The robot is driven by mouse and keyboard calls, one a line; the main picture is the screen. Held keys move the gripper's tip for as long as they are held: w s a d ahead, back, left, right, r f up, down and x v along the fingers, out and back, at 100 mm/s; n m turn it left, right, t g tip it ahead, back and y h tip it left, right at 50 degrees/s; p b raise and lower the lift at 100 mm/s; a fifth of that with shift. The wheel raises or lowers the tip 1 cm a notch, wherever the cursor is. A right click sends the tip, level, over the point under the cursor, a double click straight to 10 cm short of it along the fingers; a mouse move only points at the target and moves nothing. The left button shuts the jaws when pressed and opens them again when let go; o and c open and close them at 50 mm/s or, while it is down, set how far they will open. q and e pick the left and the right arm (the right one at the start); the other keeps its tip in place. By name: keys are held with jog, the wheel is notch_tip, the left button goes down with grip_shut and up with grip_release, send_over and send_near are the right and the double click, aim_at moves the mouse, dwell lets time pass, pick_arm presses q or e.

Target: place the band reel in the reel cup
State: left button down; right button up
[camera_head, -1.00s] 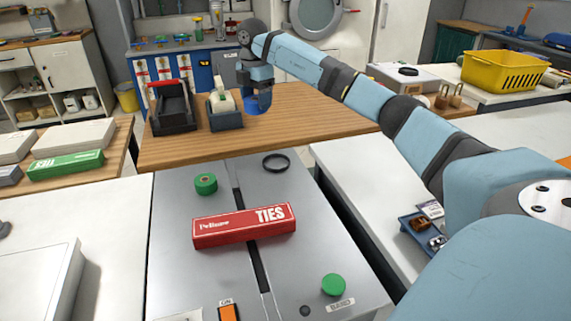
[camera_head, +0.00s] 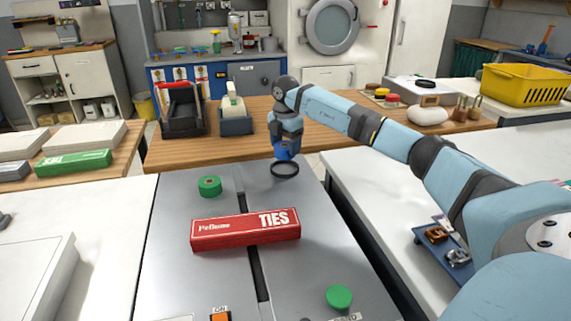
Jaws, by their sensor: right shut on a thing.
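The right gripper (camera_head: 287,152) reaches in over the far end of the grey metal machine top. It is shut on a small blue item that I take for the band reel (camera_head: 288,154), mostly hidden by the jaws. A black round ring, which looks like the reel cup (camera_head: 285,175), is on the machine top just below the jaws. The blue item appears at the ring's far edge; I cannot tell whether they touch. The left gripper is not in view.
A black tape dispenser (camera_head: 236,118) stands on the wooden counter (camera_head: 200,153) behind.

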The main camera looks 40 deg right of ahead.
aim_at(286, 170)
notch_tip(286, 170, down, 5)
jog(key=shift+r+b, duration=0.1)
jog(key=shift+b, duration=0.5)
jog(key=shift+f, duration=0.25)
jog(key=shift+r, duration=0.1)
jog(key=o, duration=0.9)
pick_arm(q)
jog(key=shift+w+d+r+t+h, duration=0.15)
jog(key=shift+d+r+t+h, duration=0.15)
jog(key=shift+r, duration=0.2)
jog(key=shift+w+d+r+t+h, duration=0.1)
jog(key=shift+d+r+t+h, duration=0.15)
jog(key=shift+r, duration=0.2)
pick_arm(e)
jog(key=shift+o, duration=0.2)
